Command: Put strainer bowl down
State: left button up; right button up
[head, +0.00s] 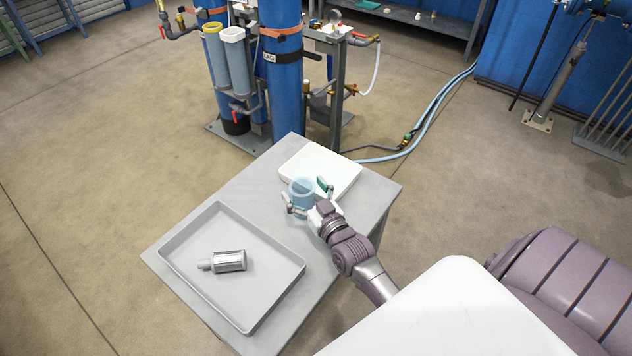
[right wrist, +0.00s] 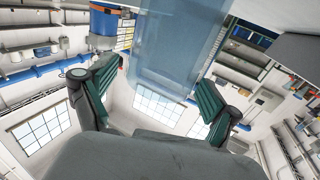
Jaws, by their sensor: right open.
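The strainer bowl (head: 301,190) is a translucent blue cup, upright at the near left edge of the white tray. I cannot tell whether its base rests on the tray or the grey table. My right gripper (head: 307,195) is open, with its green-padded fingers on either side of the bowl. In the right wrist view the bowl (right wrist: 175,40) shows large between and beyond the two parted fingers of the gripper (right wrist: 160,80). A gap shows beside the fingers. My left gripper is out of view.
The white tray (head: 337,165) lies at the table's back. A grey tray (head: 176,244) at the front left holds a grey strainer part (head: 229,261). Bare table (head: 235,190) lies between the trays. Blue columns with pipes (head: 282,80) stand just behind the table.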

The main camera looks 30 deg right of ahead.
jog(key=s, duration=1.1)
jog(key=shift+a, duration=0.35)
jog(key=shift+s, duration=0.1)
